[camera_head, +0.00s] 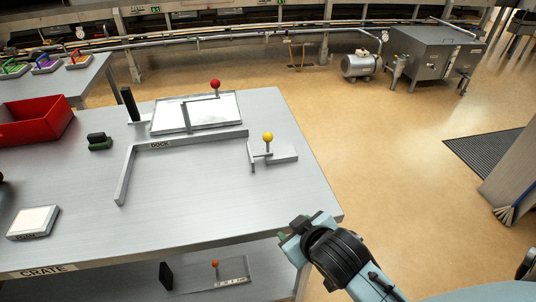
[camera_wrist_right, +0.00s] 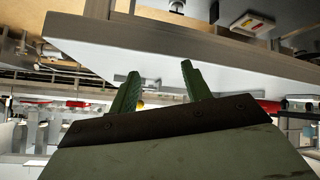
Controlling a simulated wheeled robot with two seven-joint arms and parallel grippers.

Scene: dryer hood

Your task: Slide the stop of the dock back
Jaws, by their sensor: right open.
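The dock (camera_head: 186,141) is a low grey angled rail labelled DOCK on the steel table. At its right end sits the stop, a small grey block with a lever and yellow knob (camera_head: 267,137). A bit of yellow, probably this knob, shows between my fingers in the right wrist view (camera_wrist_right: 140,104). My right gripper (camera_head: 288,236) is at the table's front right corner, well short of the stop. Its two green fingers (camera_wrist_right: 160,70) are apart with nothing between them.
A flat panel with a red knob (camera_head: 215,85) lies behind the dock rail. A red bin (camera_head: 35,120), a dark green block (camera_head: 99,142) and a white-topped box (camera_head: 33,222) stand to the left. The table's front right is clear. A lower shelf holds an orange-knobbed plate (camera_head: 232,275).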

